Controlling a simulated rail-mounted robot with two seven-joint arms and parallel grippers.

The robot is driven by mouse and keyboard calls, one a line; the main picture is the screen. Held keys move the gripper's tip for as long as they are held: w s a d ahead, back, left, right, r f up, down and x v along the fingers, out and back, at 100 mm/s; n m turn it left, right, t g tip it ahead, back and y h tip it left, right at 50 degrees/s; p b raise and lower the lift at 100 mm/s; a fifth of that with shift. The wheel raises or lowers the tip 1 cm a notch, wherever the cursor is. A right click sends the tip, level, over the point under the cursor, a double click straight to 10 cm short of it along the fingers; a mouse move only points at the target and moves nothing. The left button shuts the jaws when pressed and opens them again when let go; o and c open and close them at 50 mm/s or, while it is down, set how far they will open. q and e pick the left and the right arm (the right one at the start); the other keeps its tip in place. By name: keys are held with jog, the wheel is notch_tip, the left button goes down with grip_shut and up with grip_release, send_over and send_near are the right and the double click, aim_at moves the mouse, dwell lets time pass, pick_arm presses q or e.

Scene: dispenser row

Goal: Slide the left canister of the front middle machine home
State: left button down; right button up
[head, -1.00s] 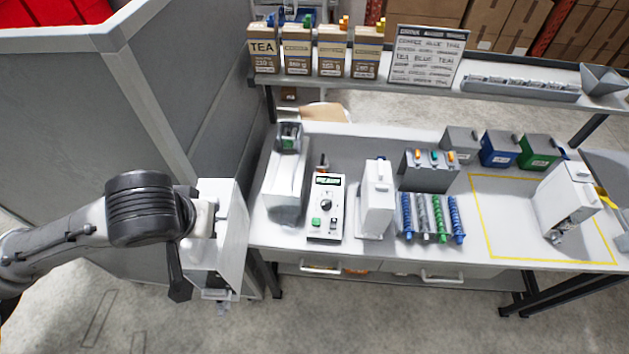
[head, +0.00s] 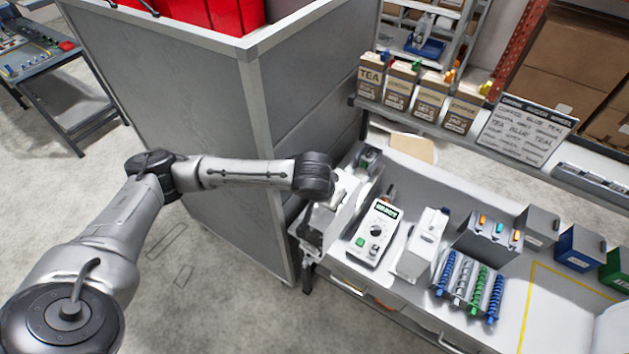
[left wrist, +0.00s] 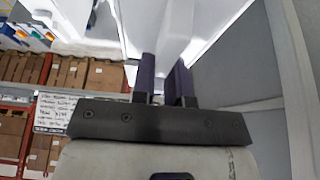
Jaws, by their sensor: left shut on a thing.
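My left gripper (left wrist: 165,64) is shut on a narrow pale part of a white canister (left wrist: 178,30), which fills the upper middle of the left wrist view. The arm's end hides part of the canister and the gap to that machine. A white upright unit (head: 422,245) stands right of the control box. I cannot tell which is the front middle machine. My right gripper is out of view.
A control box (head: 375,232) with a dial and green button stands close right of the canister. A rack of coloured coils (head: 468,285) lies farther right. A grey partition (head: 210,130) rises close behind my left arm. A shelf with tea boxes (head: 400,85) runs behind.

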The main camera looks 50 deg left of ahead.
pick_arm(q)
jog(key=w+a+f+p, duration=0.1)
jog(key=w+a, duration=0.1)
jog(key=a, duration=0.3)
jog(key=shift+w+a+f+n+p, duration=0.2)
jog(key=shift+f+n+p, duration=0.1)
jog(key=shift+f, duration=0.1)
dwell(0.4)
jog(key=w+a, duration=0.1)
jog(key=w, duration=0.5)
jog(key=shift+w+a, duration=0.35)
jog(key=shift+w, duration=0.05)
dwell(0.4)
jog(key=shift+w+f, duration=0.1)
